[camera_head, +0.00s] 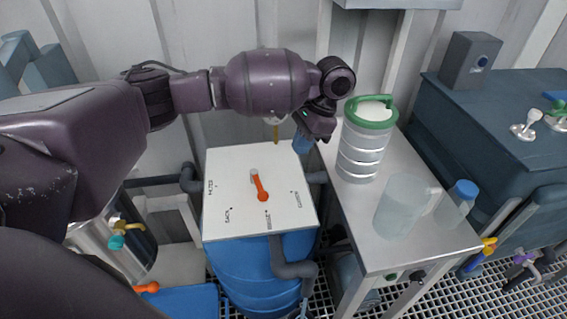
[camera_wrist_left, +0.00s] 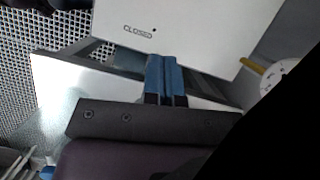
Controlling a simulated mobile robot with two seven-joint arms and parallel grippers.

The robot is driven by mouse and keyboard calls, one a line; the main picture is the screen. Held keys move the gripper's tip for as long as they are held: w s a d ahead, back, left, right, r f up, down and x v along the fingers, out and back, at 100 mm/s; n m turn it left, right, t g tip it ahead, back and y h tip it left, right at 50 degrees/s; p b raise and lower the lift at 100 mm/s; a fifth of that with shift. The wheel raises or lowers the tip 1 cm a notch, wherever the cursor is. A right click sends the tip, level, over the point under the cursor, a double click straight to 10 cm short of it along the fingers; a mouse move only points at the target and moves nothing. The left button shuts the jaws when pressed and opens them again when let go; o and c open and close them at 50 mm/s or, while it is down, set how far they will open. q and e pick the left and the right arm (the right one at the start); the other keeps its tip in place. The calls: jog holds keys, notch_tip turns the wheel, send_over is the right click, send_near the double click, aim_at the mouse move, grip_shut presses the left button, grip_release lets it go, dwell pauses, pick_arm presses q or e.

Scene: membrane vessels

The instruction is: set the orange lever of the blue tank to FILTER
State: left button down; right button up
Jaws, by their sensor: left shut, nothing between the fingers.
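The orange lever (camera_head: 261,187) sits near the middle of the white top plate (camera_head: 225,165) of the blue tank (camera_head: 250,270). Its free end points toward the near edge, at the label between BACK and CLOSED, which is too small to read surely. FILTER is at the plate's left side, CLOSED at its right. My left gripper (camera_head: 303,145) is shut and empty beyond the plate's far right corner, apart from the lever. In the left wrist view its blue fingers (camera_wrist_left: 166,78) are together by the edge of the plate (camera_wrist_left: 195,25), near CLOSED. The lever is out of that view.
A steel table (camera_head: 415,240) stands right of the tank, with a ringed metal canister with a green handle (camera_head: 362,145), a clear jug (camera_head: 405,205) and a blue-capped bottle (camera_head: 455,203). Grey pipes (camera_head: 290,268) run beside the tank. Space above the plate is clear.

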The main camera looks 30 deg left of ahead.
aim_at(258, 184)
pick_arm(q)
jog(key=x, duration=0.3)
jog(key=s+a+b+x, duration=0.1)
jog(key=x, duration=0.3)
jog(key=a+r+x, duration=0.1)
jog(key=x, duration=0.3)
jog(key=shift+s, duration=0.3)
jog(key=shift+s+a, duration=0.25)
jog(key=shift+s, duration=0.1)
